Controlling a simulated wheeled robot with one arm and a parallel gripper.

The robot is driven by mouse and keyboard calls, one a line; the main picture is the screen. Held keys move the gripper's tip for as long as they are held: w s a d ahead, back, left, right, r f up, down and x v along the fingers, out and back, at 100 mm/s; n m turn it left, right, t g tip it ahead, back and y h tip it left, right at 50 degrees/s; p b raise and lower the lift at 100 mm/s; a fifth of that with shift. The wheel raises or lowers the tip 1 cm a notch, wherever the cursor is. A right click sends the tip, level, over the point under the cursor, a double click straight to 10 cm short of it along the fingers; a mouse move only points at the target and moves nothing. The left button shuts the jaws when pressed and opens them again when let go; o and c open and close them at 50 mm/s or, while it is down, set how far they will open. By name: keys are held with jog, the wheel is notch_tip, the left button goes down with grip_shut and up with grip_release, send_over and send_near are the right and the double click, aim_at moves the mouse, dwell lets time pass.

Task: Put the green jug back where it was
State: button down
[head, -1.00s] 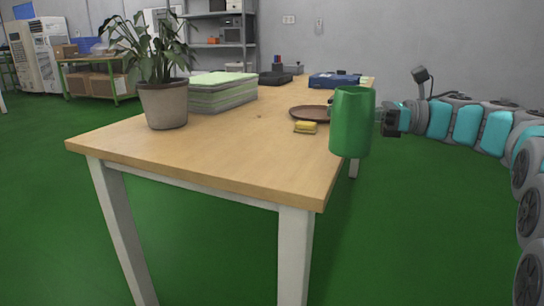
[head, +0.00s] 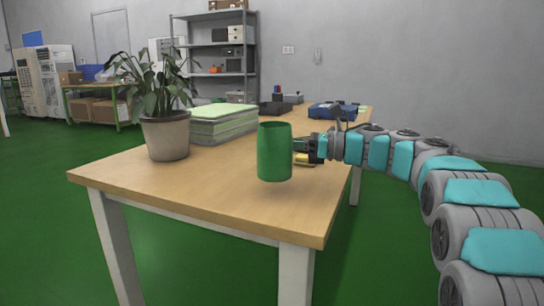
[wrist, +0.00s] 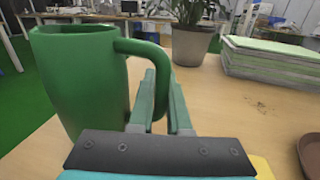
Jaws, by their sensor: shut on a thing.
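The green jug (head: 274,153) is upright, over the near part of the wooden table (head: 200,185) in the head view. A dark shadow lies on the tabletop just below it, and it appears held slightly above the surface. My gripper (head: 300,146) reaches in from the right and is shut on the jug's handle. In the wrist view the jug (wrist: 82,80) fills the left side. My gripper's fingers (wrist: 160,105) are around its handle (wrist: 150,48) there.
A potted plant (head: 166,138) stands at the table's left, beside a stack of green-edged sheets (head: 222,125). A brown dish (wrist: 312,155) shows at the wrist view's right. The table's front is clear.

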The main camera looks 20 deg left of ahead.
jog(key=shift+a+f, duration=0.15)
jog(key=shift+a, duration=0.2)
jog(key=shift+w+d+f, duration=0.1)
jog(key=shift+f, duration=1.5)
jog(key=shift+f+b, duration=0.15)
jog(key=shift+b, duration=0.2)
jog(key=c, duration=0.9)
grip_release()
jog(key=shift+r+p, duration=0.3)
jog(key=shift+p, duration=0.15)
jog(key=d, duration=0.3)
jog(key=w+d, duration=0.1)
jog(key=d, duration=0.3)
jog(key=d+b, duration=0.1)
jog(key=d, duration=0.3)
jog(key=shift+w+d+f, duration=0.1)
jog(key=shift+w+f, duration=0.15)
jog(key=shift+d, duration=0.35)
